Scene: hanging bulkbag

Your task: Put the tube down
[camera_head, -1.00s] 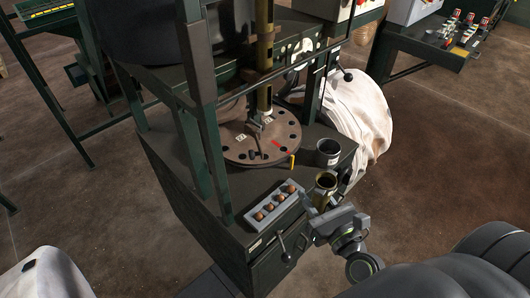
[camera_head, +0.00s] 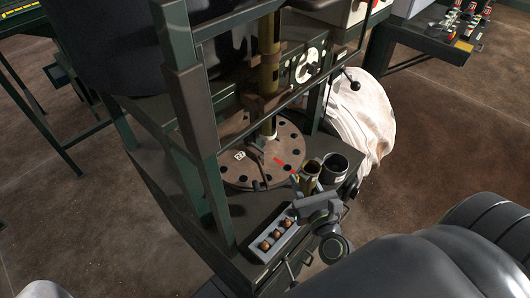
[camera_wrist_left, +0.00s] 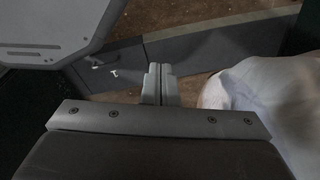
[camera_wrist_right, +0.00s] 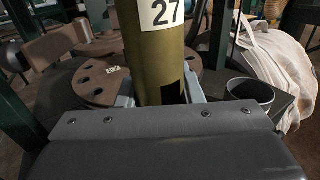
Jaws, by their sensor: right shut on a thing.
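The olive tube (camera_head: 311,176) stands about upright in my right gripper (camera_head: 299,188), between the round plate and the dark cup. In the right wrist view the tube (camera_wrist_right: 160,50) carries a white label with 27, and the fingers (camera_wrist_right: 164,92) close on its sides. Its lower end is hidden, so I cannot tell whether it touches anything. My left gripper (camera_wrist_left: 160,84) is shut and empty over the floor, outside the head view.
The dark open cup (camera_head: 335,167) stands just right of the tube. A grey tray (camera_head: 285,227) with brown round-topped pieces lies at the bench's front. A green post (camera_head: 195,110) and a vertical brass column (camera_head: 269,60) rise at the plate. A white bag (camera_head: 362,115) hangs behind right.

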